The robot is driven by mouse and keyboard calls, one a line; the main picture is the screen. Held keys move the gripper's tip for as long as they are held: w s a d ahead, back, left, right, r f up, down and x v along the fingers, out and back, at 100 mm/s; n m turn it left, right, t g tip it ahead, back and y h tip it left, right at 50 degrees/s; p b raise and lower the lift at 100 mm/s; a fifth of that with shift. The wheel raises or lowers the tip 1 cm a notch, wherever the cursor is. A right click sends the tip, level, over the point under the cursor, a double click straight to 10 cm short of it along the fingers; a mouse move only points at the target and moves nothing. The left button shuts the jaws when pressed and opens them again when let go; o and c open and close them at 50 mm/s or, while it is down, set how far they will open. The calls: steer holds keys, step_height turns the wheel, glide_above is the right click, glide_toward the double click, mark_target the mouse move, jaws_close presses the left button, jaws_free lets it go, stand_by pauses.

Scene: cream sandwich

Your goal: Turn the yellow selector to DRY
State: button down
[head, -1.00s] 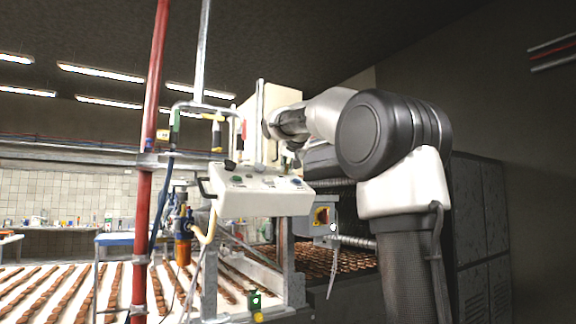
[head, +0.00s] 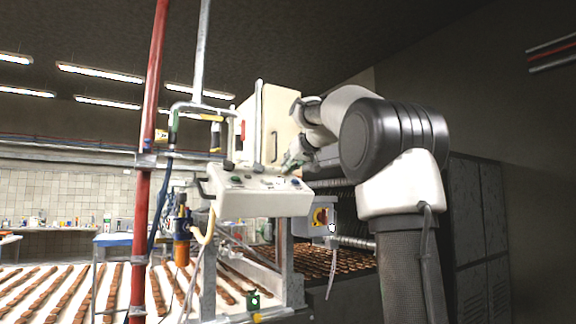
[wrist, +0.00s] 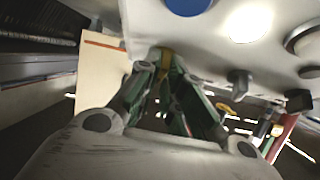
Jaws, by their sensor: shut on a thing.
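The yellow selector (wrist: 166,60) shows as a small yellow piece between my fingertips in the wrist view, against the pale face of the control panel (wrist: 215,50). My gripper (wrist: 164,72) has green and grey fingers that close around it. Its pointer and any DRY label are hidden or too small to read. In the head view the white control panel (head: 262,205) stands at the middle, and my gripper (head: 288,166) reaches its back right edge from above. The selector is hidden there.
In the wrist view, a blue button (wrist: 188,4) and dark knobs (wrist: 239,82) share the panel. In the head view, a tall cream cabinet (head: 275,115) stands close behind, a red pole (head: 147,190) at left. A grey box with a red-yellow switch (head: 320,215) hangs lower right.

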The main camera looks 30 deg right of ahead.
steer(key=n+y, duration=0.2)
steer(key=n, duration=0.1)
steer(key=n+y, duration=0.1)
steer(key=shift+w+d+f+g, duration=0.15)
steer(key=shift+d+f+g, duration=0.05)
steer(key=shift+d+g, duration=0.15)
steer(key=shift+n+g+y, duration=0.45)
steer(key=shift+n+y, duration=0.65)
steer(key=shift+n, duration=0.9)
steer(key=shift+y, duration=0.3)
steer(key=shift+f, duration=0.1)
steer(key=c, duration=1.5)
jaws_free()
steer(key=shift+w, duration=0.15)
steer(key=shift+c, duration=0.2)
steer(key=shift+s+d+r, duration=0.15)
steer(key=shift+s+r, duration=0.1)
steer(key=shift+s, duration=0.05)
steer(key=v, duration=1.1)
steer(key=shift+s, duration=0.15)
